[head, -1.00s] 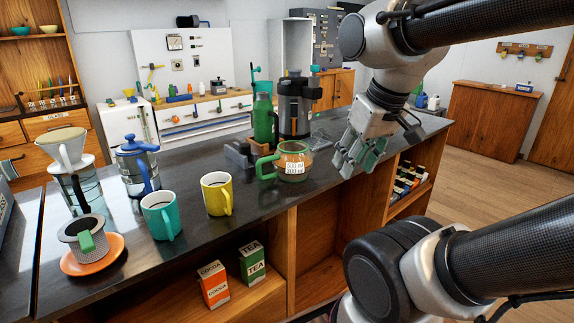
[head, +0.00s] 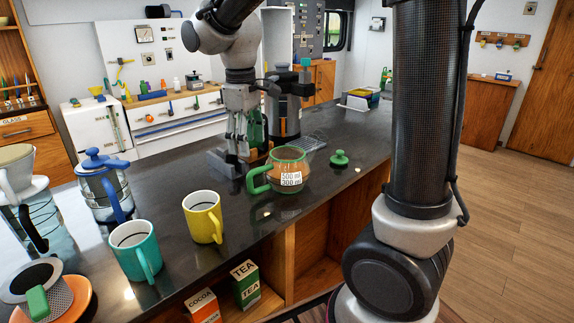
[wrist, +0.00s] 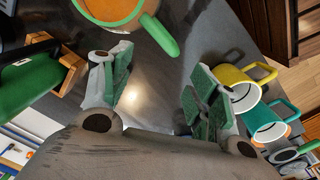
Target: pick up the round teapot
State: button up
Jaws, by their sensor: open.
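The round teapot (head: 285,178) is a clear glass pot with amber contents, a green rim, a green handle and a white volume label. It stands upright and open-topped on the dark counter. Its handle (head: 258,180) points left in the head view. A green knobbed lid (head: 340,159) lies on the counter to its right. My gripper (head: 240,152) is open and empty, left of and behind the teapot in the head view. In the wrist view the teapot (wrist: 118,8) is cut off at the top edge, its handle (wrist: 160,36) beyond the spread green-padded fingers (wrist: 160,92). They do not touch it.
A yellow mug (head: 203,217) and a teal mug (head: 136,250) stand left of the teapot. A blue-lidded press (head: 104,187) is farther left. Behind my gripper are a dark urn (head: 285,115) and a green flask (wrist: 30,90). The counter right of the lid is clear.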

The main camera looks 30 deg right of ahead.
jog(key=shift+n, duration=0.4)
jog(key=f, duration=0.7)
jog(key=shift+s+d+f, duration=0.2)
jog(key=shift+f, duration=0.05)
jog(key=shift+c, duration=0.3)
